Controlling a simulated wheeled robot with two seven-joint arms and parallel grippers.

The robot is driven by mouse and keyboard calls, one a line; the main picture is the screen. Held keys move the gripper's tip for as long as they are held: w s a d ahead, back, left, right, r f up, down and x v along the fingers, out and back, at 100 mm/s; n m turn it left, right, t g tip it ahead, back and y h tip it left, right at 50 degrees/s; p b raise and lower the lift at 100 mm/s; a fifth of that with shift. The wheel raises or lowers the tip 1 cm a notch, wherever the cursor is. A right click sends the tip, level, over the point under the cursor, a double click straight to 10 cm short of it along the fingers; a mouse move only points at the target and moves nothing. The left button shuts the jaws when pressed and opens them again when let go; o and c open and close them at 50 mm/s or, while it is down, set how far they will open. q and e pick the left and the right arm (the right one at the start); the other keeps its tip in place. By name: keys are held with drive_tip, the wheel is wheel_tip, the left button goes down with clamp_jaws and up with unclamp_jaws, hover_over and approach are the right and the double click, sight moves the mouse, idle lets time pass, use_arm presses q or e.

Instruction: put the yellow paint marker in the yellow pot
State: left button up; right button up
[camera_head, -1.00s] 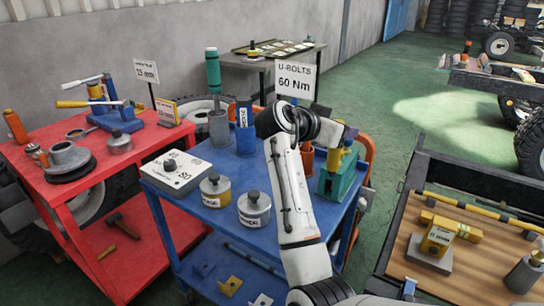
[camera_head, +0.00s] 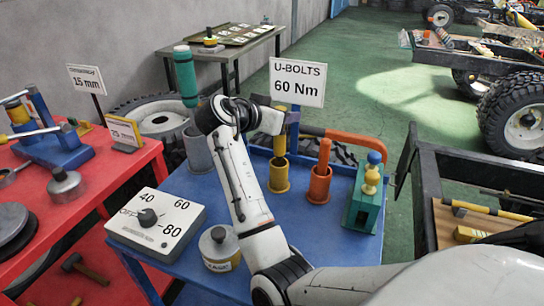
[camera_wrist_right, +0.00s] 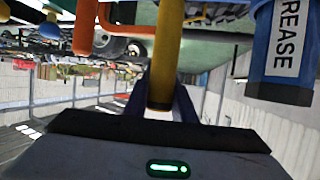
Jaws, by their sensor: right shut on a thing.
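My right gripper (camera_head: 277,118) is shut on the yellow paint marker (camera_head: 279,146) and holds it upright above the blue cart. The marker's lower end is at the mouth of the yellow pot (camera_head: 279,179); I cannot tell whether it is inside or just over the rim. In the right wrist view the yellow marker (camera_wrist_right: 165,55) stands between the two fingers. The yellow pot cannot be made out there. My left gripper is not in view.
An orange pot (camera_head: 319,187) with an orange marker stands right of the yellow pot, beside a green block (camera_head: 363,207). A grey pot (camera_head: 196,152) stands left. A U-BOLTS sign (camera_head: 297,83) rises behind.

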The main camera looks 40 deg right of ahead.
drive_tip(key=f, duration=0.7)
drive_tip(key=shift+s+f, duration=0.25)
drive_tip(key=shift+f, duration=0.25)
drive_tip(key=o, duration=1.1)
drive_tip(key=shift+c, duration=0.2)
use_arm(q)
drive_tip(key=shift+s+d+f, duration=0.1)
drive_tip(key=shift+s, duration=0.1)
